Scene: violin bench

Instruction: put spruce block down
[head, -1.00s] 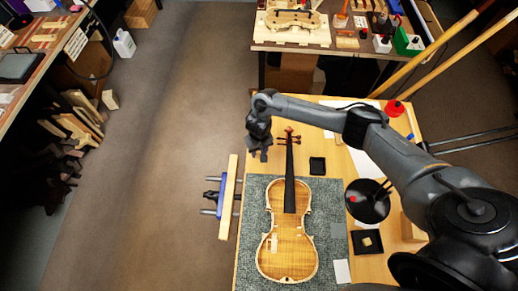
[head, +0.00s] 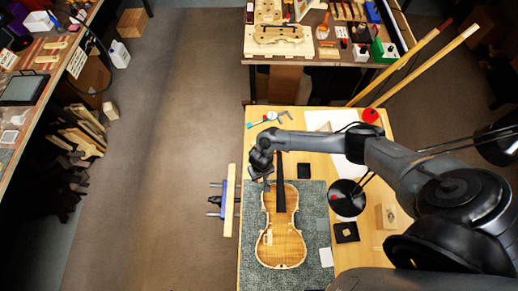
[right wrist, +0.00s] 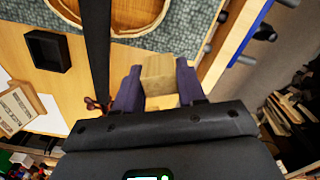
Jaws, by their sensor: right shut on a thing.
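The spruce block (right wrist: 158,72) is a small pale wooden block between the two fingers of my right gripper (right wrist: 157,88) in the right wrist view. In the head view my right gripper (head: 262,182) is left of the violin's black fingerboard, over the upper end of the grey mat (head: 313,250). The block cannot be made out there. I cannot tell whether it touches the surface below. The violin (head: 281,240) lies on the mat, its body toward the bottom of the picture. My left gripper is not in view.
A clamp (head: 216,199) sits at the bench's left edge.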

